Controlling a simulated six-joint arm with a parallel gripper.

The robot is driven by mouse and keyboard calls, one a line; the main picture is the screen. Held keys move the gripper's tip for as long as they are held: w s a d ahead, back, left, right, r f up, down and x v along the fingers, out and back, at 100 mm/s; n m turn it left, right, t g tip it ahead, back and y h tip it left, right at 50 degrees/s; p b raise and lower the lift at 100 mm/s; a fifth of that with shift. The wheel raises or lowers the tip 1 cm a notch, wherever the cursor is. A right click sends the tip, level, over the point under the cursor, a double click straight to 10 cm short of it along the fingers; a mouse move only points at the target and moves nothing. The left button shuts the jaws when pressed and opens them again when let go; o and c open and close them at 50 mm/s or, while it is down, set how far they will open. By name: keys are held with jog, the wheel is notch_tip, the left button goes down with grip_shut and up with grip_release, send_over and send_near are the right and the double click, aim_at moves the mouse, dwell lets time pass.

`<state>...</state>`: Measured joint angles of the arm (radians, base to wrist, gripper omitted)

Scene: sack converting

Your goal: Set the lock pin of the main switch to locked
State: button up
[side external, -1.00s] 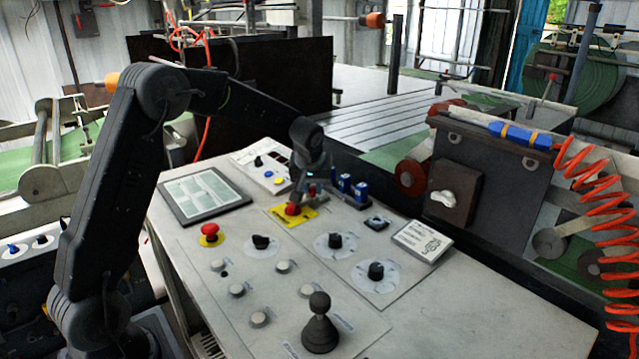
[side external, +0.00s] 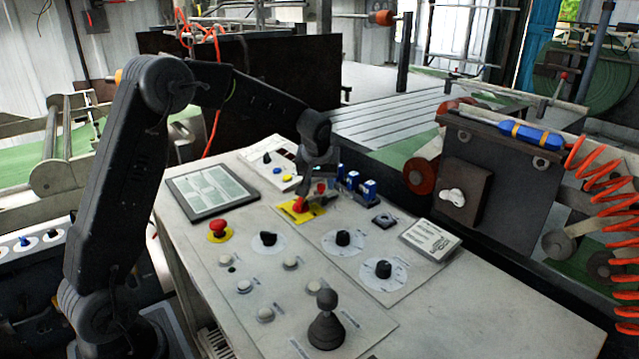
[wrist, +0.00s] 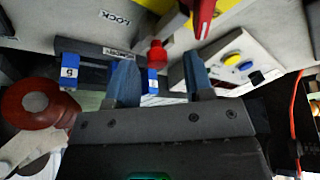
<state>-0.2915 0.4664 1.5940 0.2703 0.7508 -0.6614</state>
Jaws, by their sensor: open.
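The main switch, a red handle (side external: 300,204) on a yellow plate (side external: 314,214), sits at the back of the panel. In the wrist view its red tip (wrist: 203,18) shows at the top edge. A red-headed pin (wrist: 157,52), seemingly the lock pin, stands beside the switch; it also shows in the side view (side external: 321,187). My gripper (side external: 316,178) is low over this spot. In the wrist view my gripper (wrist: 161,78) is open, with the pin's head visible between and just beyond the fingertips. I see no contact. A "LOCK" label (wrist: 115,18) is left of the pin.
Blue numbered blocks (side external: 355,183) stand close to the gripper on a dark holder. A white box with coloured buttons (side external: 275,162) and a flat screen (side external: 212,190) are nearby. Knobs, a red button (side external: 218,229) and a joystick (side external: 326,322) stand nearer. The panel's right front is clear.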

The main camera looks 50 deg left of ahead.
jog(key=v, duration=1.2)
jog(key=shift+r, duration=0.3)
jog(key=shift+d, duration=0.1)
jog(key=s+d+r+m+t+h, duration=0.1)
jog(key=s+d+r+m, duration=0.25)
jog(key=s+d, duration=0.75)
jog(key=s+d+f+m+h, duration=0.1)
jog(key=s+d+f+m, duration=0.1)
jog(key=s, duration=0.5)
jog(key=s+d+f+m+t+h, duration=0.1)
jog(key=s+f+m, duration=0.2)
jog(key=s, duration=0.5)
jog(key=shift+s+d+f, duration=0.15)
jog(key=shift+d+f, duration=0.2)
jog(key=shift+d, duration=0.05)
